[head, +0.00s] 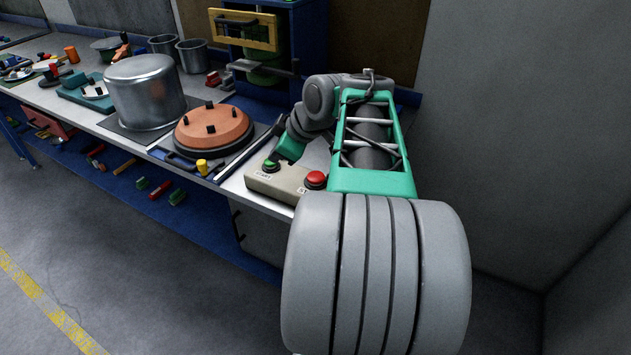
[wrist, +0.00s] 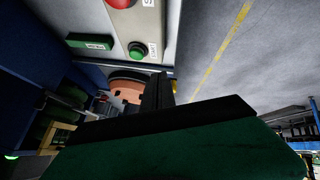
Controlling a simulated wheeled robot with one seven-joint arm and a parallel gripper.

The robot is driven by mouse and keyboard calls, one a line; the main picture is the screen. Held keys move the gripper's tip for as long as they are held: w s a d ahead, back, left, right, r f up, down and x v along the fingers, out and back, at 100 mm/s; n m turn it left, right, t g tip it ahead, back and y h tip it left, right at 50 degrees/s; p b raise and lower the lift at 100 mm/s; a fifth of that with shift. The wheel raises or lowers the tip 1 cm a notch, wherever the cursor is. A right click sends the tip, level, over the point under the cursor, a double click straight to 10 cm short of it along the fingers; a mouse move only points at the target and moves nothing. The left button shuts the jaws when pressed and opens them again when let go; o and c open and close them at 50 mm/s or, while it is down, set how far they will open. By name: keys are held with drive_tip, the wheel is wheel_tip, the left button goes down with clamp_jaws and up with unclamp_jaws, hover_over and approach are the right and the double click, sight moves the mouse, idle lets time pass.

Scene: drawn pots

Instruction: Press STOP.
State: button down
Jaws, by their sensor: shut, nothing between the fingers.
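A beige control box (head: 283,183) sits at the near right edge of the bench. It has a green button (head: 270,164) labelled START at its left and a red button (head: 316,180) at its right, whose label is partly hidden by my arm. My gripper (head: 279,126) is shut and empty, just behind the green button end of the box. In the wrist view the red button (wrist: 118,3) is cut by the top edge, and the green button (wrist: 137,50) lies just above the dark fingers (wrist: 156,90). I cannot tell whether they touch the box.
An orange round lid (head: 214,128) with black knobs and a large metal pot (head: 146,92) stand left of the box. A blue press frame (head: 270,45) stands behind. A grey wall (head: 520,130) closes the right side. The floor in front is clear.

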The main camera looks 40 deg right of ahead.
drive_tip(key=s+d+r+n+t, duration=0.1)
drive_tip(key=s+d+n, duration=0.1)
drive_tip(key=d, duration=0.8)
drive_tip(key=shift+s+r+t+b, duration=0.3)
drive_tip(key=shift+s, duration=0.1)
drive_tip(key=shift+f, duration=0.1)
drive_tip(key=b, duration=0.5)
hover_over(319, 177)
wheel_tip(319, 177, down, 8)
drive_tip(key=shift+a+r, duration=0.1)
drive_tip(key=shift+a, duration=0.05)
drive_tip(key=shift+f+b, duration=0.4)
drive_tip(key=shift+b, duration=0.2)
drive_tip(key=shift+f+b, duration=0.45)
drive_tip(key=shift+b, duration=0.15)
